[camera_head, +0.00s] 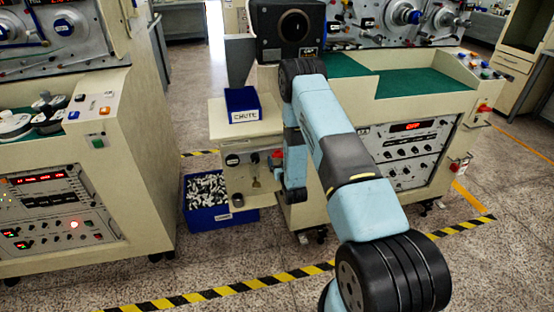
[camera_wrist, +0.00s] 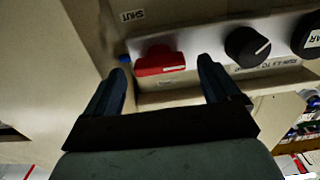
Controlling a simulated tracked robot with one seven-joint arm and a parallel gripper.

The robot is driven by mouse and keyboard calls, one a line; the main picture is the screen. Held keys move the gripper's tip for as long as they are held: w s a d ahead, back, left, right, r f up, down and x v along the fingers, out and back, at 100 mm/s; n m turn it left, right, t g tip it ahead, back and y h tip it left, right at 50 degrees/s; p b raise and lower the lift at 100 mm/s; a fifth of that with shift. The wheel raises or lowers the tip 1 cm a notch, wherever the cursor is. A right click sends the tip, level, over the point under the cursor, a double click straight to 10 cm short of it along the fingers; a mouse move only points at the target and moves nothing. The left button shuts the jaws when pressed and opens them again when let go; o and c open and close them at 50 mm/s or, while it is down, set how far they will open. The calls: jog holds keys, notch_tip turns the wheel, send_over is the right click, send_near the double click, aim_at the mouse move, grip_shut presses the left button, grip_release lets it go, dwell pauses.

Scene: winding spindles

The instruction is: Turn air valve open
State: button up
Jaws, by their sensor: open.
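A red valve handle (camera_wrist: 160,62) sits on a pale metal strip on the machine's panel in the wrist view. A label reading SHUT (camera_wrist: 132,15), upside down, is close to it. My gripper (camera_wrist: 163,68) is open, with one dark blue finger on each side of the red handle. The fingers appear apart from it; the depth between them is hard to tell. In the head view, a bit of red (camera_head: 277,159) shows on the small cabinet beside my arm, and my arm hides much of the front there.
A black knob (camera_wrist: 247,47) is just right of the handle, with a dark round gauge or knob (camera_wrist: 308,35) beyond it. In the head view, a blue CHUTE box (camera_head: 242,102) stands on the cabinet, and a blue bin of small parts (camera_head: 222,216) is on the floor.

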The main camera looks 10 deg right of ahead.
jog(key=shift+w, duration=0.9)
